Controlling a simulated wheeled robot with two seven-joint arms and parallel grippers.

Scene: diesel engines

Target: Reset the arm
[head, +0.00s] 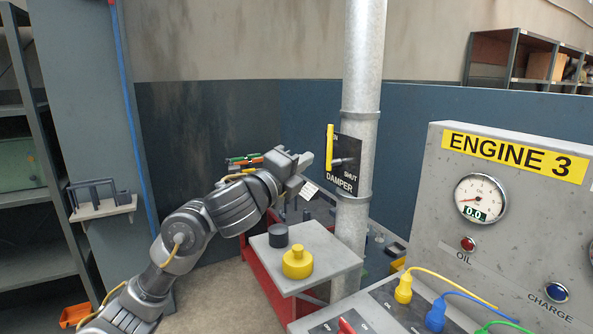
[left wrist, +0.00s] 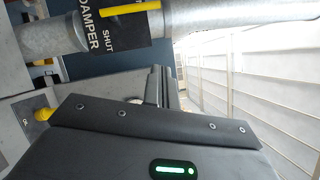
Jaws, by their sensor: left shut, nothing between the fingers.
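My left arm reaches in from the lower left of the head view. Its gripper (head: 297,162) is shut and empty, just left of the vertical metal pipe (head: 362,100). The black damper plate (head: 343,165) is fixed on the pipe, and its yellow handle (head: 330,147) stands upright beside the plate. In the left wrist view the shut fingers (left wrist: 160,88) show beyond the dark gripper body, with the yellow handle (left wrist: 130,9) and the pipe (left wrist: 205,18) above them. The fingers appear apart from the handle. My right gripper is not in view.
A grey shelf (head: 335,256) below the gripper holds a yellow plug-like part (head: 297,263) and a dark cylinder (head: 278,235). The Engine 3 panel (head: 510,230) stands at right, with coloured plugs and cables before it. A small wall bracket (head: 103,208) is at left.

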